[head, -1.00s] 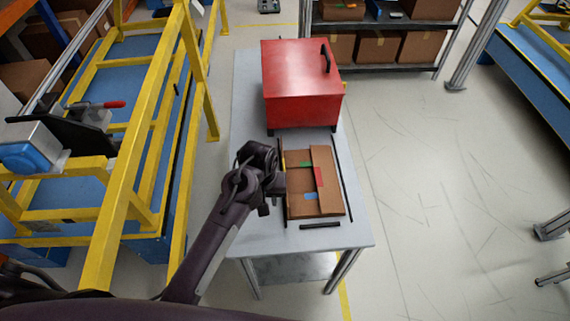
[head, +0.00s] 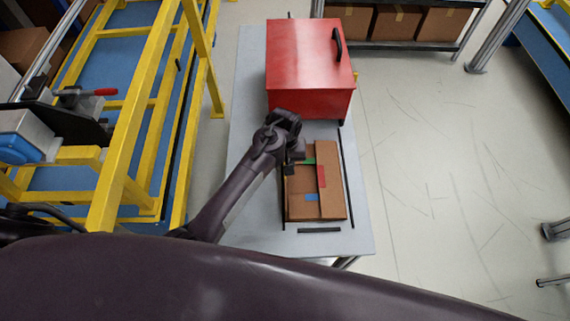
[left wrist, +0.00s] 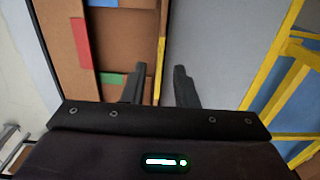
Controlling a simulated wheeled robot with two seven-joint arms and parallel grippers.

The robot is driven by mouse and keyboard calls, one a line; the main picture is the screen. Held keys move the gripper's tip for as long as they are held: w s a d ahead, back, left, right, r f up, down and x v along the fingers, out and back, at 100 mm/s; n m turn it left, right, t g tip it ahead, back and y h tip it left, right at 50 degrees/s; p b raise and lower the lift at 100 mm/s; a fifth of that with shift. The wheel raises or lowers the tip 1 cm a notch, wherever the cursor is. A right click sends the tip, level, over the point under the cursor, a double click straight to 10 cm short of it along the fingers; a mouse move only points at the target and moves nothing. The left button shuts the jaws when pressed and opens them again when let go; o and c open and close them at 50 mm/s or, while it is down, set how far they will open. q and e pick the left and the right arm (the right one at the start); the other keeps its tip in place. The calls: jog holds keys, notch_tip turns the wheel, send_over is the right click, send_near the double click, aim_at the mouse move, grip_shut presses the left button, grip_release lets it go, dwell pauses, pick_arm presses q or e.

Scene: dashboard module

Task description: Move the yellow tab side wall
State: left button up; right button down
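An open cardboard box (head: 333,190) lies on the grey table, with red (head: 321,176), green (head: 308,161) and blue (head: 312,197) tabs. In the left wrist view the yellow tab (left wrist: 162,52) is on the thin side wall (left wrist: 164,18) at the box's table-side edge. My left gripper (left wrist: 160,86) is open there, one finger on the box side and the other over the table, with the wall's line running between them. I cannot tell whether either finger touches it. In the head view my left gripper (head: 291,160) hides the yellow tab. My right gripper is not in view.
A red case (head: 308,65) with a black handle stands behind the box on the table (head: 245,105). Thin black strips (head: 319,230) lie around the box. A yellow frame (head: 125,120) stands to the left. The floor on the right is open.

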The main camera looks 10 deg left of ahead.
pick_arm(q)
notch_tip(320, 180, down, 2)
jog(key=shift+w+f, duration=0.1)
jog(key=shift+w, duration=0.05)
jog(key=shift+f, duration=0.45)
jog(key=c, duration=0.5)
grip_shut()
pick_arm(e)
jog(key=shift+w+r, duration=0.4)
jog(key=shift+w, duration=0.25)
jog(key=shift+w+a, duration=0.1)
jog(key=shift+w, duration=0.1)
